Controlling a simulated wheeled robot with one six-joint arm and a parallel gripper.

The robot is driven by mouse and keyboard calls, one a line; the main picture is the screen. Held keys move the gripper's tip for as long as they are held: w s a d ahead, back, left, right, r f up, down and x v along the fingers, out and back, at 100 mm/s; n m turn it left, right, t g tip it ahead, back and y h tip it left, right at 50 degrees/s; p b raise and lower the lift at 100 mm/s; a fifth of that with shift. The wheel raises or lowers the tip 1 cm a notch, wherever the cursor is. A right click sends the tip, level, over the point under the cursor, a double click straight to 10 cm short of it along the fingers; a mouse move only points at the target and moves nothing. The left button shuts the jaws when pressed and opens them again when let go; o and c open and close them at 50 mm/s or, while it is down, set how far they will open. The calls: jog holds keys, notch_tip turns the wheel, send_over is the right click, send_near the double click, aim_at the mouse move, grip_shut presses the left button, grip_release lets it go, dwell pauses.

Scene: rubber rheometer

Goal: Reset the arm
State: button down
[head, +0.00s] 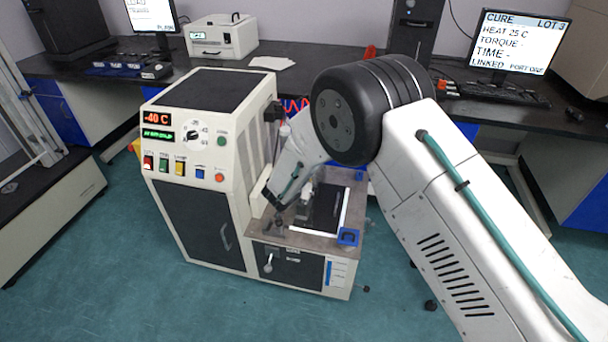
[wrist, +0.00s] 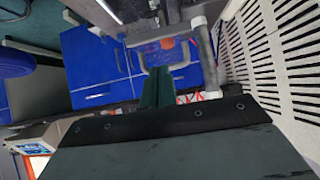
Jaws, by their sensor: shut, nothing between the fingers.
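My arm fills the right of the head view, with a large black joint above the machine's low deck. From that joint a pale link slants down and left over the deck. My gripper shows in the wrist view (wrist: 157,88) as dark green fingers, shut with nothing between them. In the head view the link's dark end is near the deck's left side; I cannot tell there whether it touches. The white machine (head: 215,190) has a red "-40 C" display (head: 158,116), a dial (head: 195,135) and several coloured buttons.
The deck (head: 300,239) carries a dark plate and blue corner pieces (head: 348,237). Behind are a black bench (head: 285,85), a white instrument (head: 220,38) and a monitor (head: 517,42) reading "CURE LOT 3, HEAT 25 C". Blue cabinets (wrist: 95,60) show in the wrist view. The green floor (head: 120,270) is clear front left.

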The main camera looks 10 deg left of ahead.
jog(key=s+d+f+n+h, duration=0.2)
jog(key=s+d+n, duration=0.2)
jog(key=s+d, duration=0.15)
jog(key=s+d+r+n+g+h, duration=0.1)
jog(key=s+d+r+g+h, duration=0.4)
jog(key=d+r, duration=0.7)
jog(key=s+d+r+g, duration=0.3)
jog(key=s+d+r, duration=0.3)
jog(key=d+r, duration=0.55)
jog(key=s+d+r+m+y, duration=0.1)
jog(key=s+d+r+y, duration=0.1)
jog(key=s+d+r, duration=0.3)
jog(key=s+d+r+m+y, duration=0.2)
jog(key=s+d+r, duration=0.3)
jog(key=s, duration=0.7)
jog(key=s+d+r+m+g+y, duration=0.1)
jog(key=s+d+r+y, duration=0.2)
jog(key=s, duration=0.6)
jog(key=shift+s+d+r+m, duration=0.3)
jog(key=shift+d+r, duration=0.75)
jog(key=shift+d, duration=0.7)
